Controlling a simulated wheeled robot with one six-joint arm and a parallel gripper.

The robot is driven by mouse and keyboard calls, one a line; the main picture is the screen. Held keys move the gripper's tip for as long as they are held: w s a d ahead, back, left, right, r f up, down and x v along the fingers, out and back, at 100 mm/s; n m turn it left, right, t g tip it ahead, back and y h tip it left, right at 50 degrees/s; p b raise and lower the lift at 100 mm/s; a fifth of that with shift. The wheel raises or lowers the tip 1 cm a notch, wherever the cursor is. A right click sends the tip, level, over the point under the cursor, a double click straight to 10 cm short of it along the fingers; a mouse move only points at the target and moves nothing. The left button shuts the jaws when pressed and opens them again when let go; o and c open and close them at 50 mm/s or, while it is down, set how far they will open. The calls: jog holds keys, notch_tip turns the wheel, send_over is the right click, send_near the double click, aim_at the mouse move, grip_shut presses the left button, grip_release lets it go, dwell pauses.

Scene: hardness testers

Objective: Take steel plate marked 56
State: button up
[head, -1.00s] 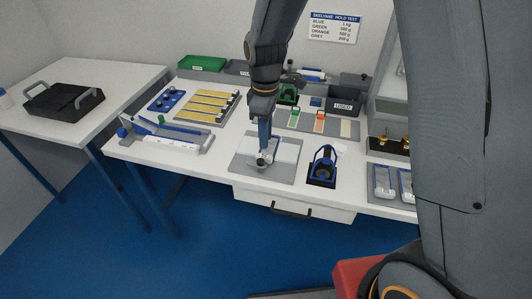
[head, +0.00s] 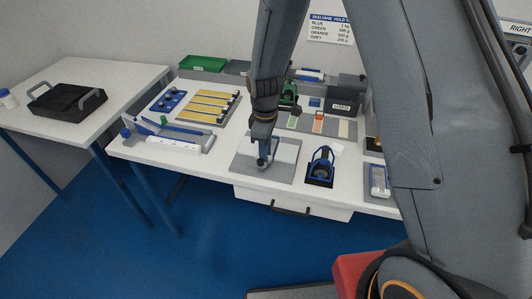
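My gripper (head: 262,160) points down over the left part of a grey mat (head: 246,168) near the front of the white bench. A small rounded grey piece shows at its fingertips, but I cannot tell whether it is held. A pale sheet or plate (head: 286,151) lies on the mat just right of my gripper. No marking 56 can be read anywhere, so I cannot tell which thing is the steel plate. The finger opening is too small and partly hidden to judge.
A blue and black stand (head: 321,166) is right of the mat. Yellow strips (head: 204,106), a blue tray (head: 168,101), and a blue and grey tester (head: 165,135) are on the left. Behind are a green bin (head: 203,63) and a dark USED bin (head: 343,102). My arm covers the right side.

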grip_shut()
jog(key=shift+r, duration=0.1)
